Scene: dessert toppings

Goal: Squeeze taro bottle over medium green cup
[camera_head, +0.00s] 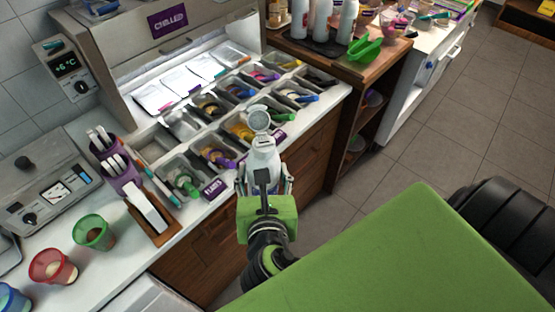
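The medium green cup (93,232) stands upright on the white counter at the left, with something brown inside. My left gripper (264,182) is over the counter's front edge, well to the right of the green cup. Its fingers sit on both sides of a white bottle (262,156) and appear shut on it. The bottle's label is mostly hidden, so I cannot read whether it is taro. A round greyish piece (259,119) shows just beyond the bottle's top; I cannot tell if it belongs to it. My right gripper is not in view.
A red cup (53,267) and a blue cup (12,298) stand left of the green one. A topping station with several bins and scoops fills the counter behind my gripper. More white bottles (320,20) stand on a dark tray at the back. Floor (440,140) is clear at right.

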